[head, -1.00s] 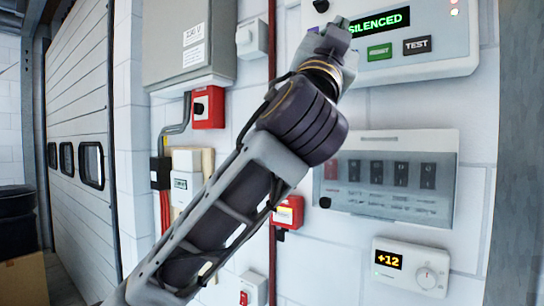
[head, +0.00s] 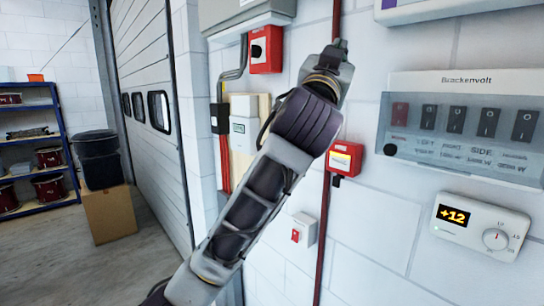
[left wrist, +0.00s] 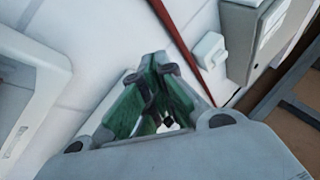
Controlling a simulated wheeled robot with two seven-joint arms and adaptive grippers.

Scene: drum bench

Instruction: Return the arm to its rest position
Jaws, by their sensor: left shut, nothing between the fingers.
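My left arm comes in from the bottom left of the head view and reaches up in front of the wall. My left gripper (head: 338,46) is at its upper end, beside the dark red pipe, small and partly hidden by the wrist. In the left wrist view the green-padded fingers of the left gripper (left wrist: 160,70) come together at their tips, with nothing between them. The gripper appears apart from the wall. My right gripper is in neither view.
A switch panel (head: 462,82) and a thermostat (head: 480,226) are on the wall at right. Red call boxes (head: 266,50) (head: 346,159) and a small switch (head: 304,230) sit near the arm.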

